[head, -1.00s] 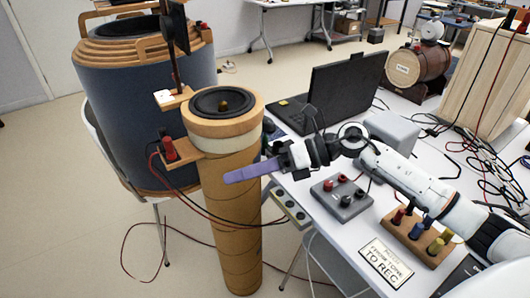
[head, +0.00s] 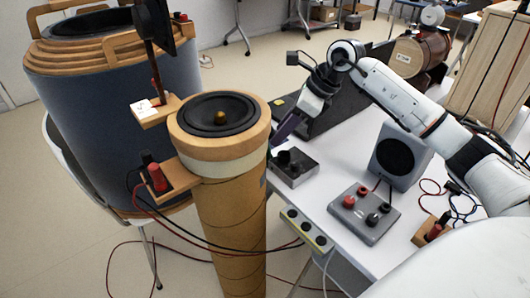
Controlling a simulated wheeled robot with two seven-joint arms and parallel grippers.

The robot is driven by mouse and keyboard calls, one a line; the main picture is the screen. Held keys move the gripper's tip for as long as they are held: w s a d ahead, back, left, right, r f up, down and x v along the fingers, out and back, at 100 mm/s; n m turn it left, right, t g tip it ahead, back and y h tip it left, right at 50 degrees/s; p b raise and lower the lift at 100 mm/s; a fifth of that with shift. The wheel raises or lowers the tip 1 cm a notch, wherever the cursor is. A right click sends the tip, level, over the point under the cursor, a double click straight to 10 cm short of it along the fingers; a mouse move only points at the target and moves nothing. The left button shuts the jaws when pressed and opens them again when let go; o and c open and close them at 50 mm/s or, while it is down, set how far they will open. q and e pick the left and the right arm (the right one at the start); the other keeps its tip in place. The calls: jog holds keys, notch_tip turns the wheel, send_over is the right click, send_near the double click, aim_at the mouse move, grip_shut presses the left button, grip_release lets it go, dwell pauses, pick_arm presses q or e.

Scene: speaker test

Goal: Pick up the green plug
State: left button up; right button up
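I cannot make out a green plug in the head view. A wooden block (head: 421,238) at the lower right holds a red plug (head: 437,229), and my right arm and a white surface hide part of it. My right gripper (head: 284,132), with purple fingers, points down just right of the tall cardboard tube speaker, near a small grey box with black knobs (head: 294,170). Its fingers show as one purple shape, so their opening is unclear. I see nothing held in it. My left gripper is out of view.
The tube speaker (head: 224,165) stands left of the white table (head: 325,190). A socket strip (head: 306,229) sits at the table's edge.

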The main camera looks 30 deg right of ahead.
aim_at(269, 147)
jog(key=shift+x, duration=3.1)
jog(key=shift+s+a, duration=0.1)
jog(key=shift+s, duration=0.1)
grip_shut()
